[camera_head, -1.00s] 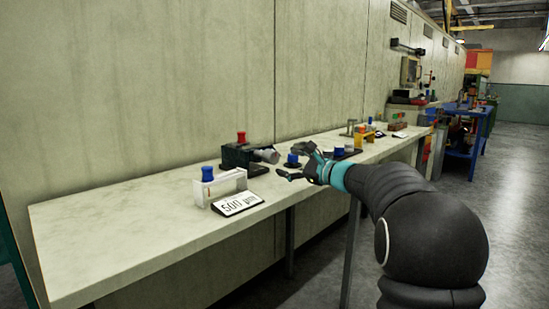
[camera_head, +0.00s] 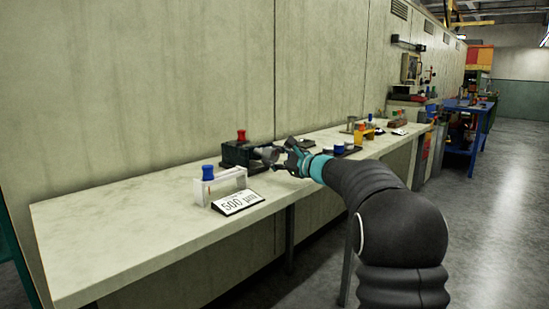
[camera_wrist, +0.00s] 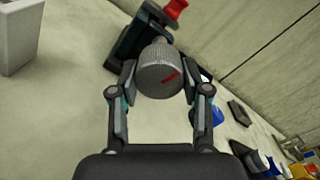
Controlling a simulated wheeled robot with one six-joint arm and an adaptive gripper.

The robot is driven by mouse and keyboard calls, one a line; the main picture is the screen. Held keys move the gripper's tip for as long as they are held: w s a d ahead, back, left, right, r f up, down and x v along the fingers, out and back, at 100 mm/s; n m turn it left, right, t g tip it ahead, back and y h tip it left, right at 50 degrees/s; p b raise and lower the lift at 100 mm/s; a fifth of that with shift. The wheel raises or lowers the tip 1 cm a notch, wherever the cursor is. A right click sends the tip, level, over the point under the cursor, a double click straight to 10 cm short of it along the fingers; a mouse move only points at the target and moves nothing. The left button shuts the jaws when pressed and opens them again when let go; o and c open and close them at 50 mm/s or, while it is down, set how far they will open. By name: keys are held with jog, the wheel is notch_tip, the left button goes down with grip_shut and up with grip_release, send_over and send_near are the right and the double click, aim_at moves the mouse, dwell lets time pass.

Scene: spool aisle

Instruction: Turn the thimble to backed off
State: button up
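The thimble (camera_wrist: 158,70) is a grey knurled cylinder with a red mark on its end face, on a dark green device (camera_head: 235,154) with a red knob (camera_head: 241,135) on top. In the head view the thimble (camera_head: 267,153) points right, toward my gripper (camera_head: 281,158). In the wrist view the fingers of my gripper (camera_wrist: 158,88) stand open on either side of the thimble's end. The left finger looks very close to it; whether either finger touches it, I cannot tell.
A white bracket with a blue knob (camera_head: 208,173) and a sign reading 500 µm (camera_head: 238,203) stand left of the device on the pale bench (camera_head: 120,230). Blue-topped parts (camera_head: 339,148) and other fixtures stand farther along. The bench's left part is clear.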

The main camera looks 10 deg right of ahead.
jog(key=shift+c, duration=0.7)
jog(key=shift+f+b, duration=0.2)
jog(key=shift+b, duration=0.45)
jog(key=shift+n+b, duration=0.7)
jog(key=shift+r, duration=0.2)
jog(key=o, duration=1.1)
jog(key=shift+o, duration=0.2)
jog(key=v, duration=1.2)
